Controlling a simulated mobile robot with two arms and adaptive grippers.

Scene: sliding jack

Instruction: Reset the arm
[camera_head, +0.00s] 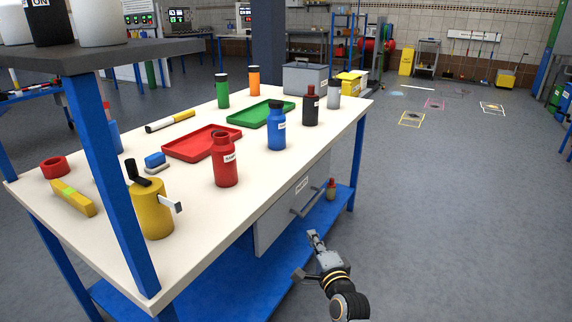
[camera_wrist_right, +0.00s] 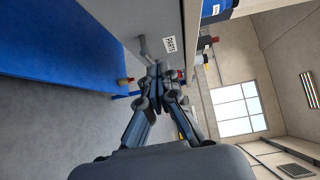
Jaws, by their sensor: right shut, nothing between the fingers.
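My right gripper (camera_head: 314,240) is low in front of the workbench, beside the grey drawer (camera_head: 270,222) under the tabletop. Its fingers are shut with nothing between them. In the right wrist view the shut fingers (camera_wrist_right: 160,72) point along the drawer front (camera_wrist_right: 150,22), near its handle and label. Whether they touch the handle is hard to tell there; in the head view they look apart from it. My left gripper is not in view.
The white workbench top (camera_head: 190,195) holds red and green trays, several bottles and a yellow can (camera_head: 155,212). A blue lower shelf (camera_head: 225,275) holds a small bottle (camera_head: 331,188). A blue post (camera_head: 122,185) stands at the left. The grey floor (camera_head: 460,220) on the right is clear.

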